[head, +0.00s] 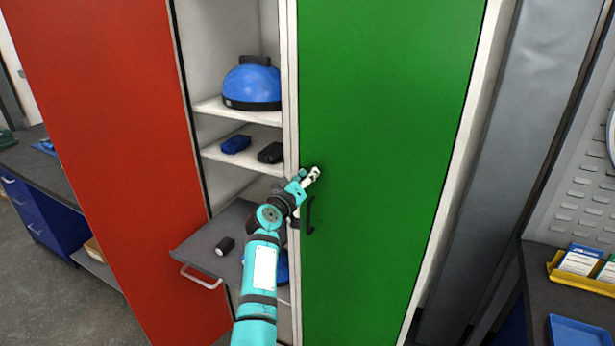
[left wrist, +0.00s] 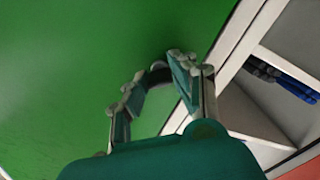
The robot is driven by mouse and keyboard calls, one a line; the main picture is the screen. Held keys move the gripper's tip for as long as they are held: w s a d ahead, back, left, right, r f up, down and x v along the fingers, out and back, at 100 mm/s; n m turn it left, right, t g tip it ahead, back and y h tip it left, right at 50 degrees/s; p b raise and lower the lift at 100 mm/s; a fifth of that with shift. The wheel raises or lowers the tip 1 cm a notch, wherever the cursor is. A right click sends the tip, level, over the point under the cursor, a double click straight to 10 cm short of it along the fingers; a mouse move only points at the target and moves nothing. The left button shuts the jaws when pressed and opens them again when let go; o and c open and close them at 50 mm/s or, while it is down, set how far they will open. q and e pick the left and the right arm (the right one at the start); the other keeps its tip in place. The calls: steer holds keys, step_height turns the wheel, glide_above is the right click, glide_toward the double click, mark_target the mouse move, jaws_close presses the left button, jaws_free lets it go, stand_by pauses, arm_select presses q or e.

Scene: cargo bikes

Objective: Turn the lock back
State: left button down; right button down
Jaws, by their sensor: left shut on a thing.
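The tall green door (head: 390,120) of the cabinet is closed, and it fills much of the left wrist view (left wrist: 70,60). My left gripper (head: 312,174) is at its left edge, just above a black handle (head: 310,215). In the left wrist view, the fingers of my left gripper (left wrist: 156,74) are shut around a small dark rounded part, which looks like the lock (left wrist: 157,72). The fingers hide most of it, so I cannot tell how far it is turned. My right gripper is not in view.
A red door (head: 110,150) stands open at left. Open shelves hold a blue helmet-like item (head: 252,84) and small dark items. A workbench with a yellow tray (head: 580,277) is at right.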

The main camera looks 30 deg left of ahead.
arm_select(q)
steer(key=n+p, duration=0.1)
steer(key=n, duration=0.3)
steer(key=shift+n, duration=0.4)
steer(key=n+p, duration=0.1)
steer(key=n, duration=0.4)
steer(key=shift+f+p, duration=0.1)
steer(key=shift+p, duration=0.3)
steer(key=shift+n, duration=0.4)
steer(key=c, duration=1.1)
jaws_free()
steer(key=s, duration=1.2)
steer(key=shift+d, duration=0.2)
